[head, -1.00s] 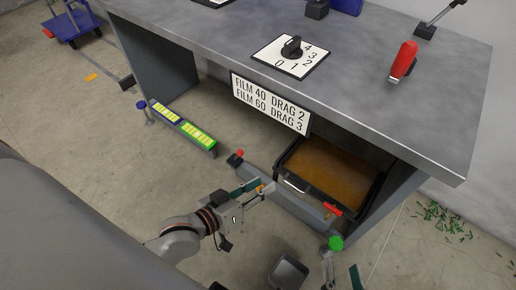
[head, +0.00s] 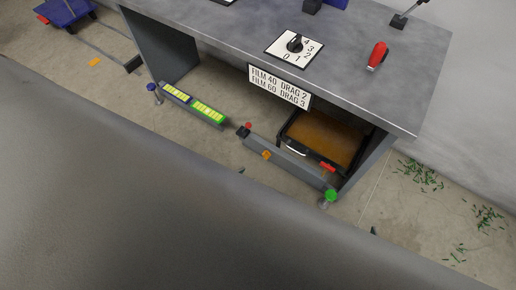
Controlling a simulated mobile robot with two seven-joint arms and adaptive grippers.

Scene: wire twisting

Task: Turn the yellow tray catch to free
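The yellow-orange tray catch (head: 266,154) sits on the front face of the grey rail below the bench. I cannot tell its exact turn angle at this size. A black-framed tray with a brown floor (head: 322,139) lies behind the rail. My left gripper (head: 241,170) shows only as a small dark tip at the edge of my grey body, apart from the catch, below and left of it. My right gripper (head: 374,231) shows only as a dark tip to the lower right. The rest of both grippers is hidden, so their opening cannot be seen.
A red catch (head: 328,167), a green knob (head: 331,194) and a red knob (head: 248,125) are along the rail. A yellow-and-green strip (head: 208,111) lies left. The bench (head: 210,28) carries a dial (head: 294,47) and red-handled tool (head: 377,55).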

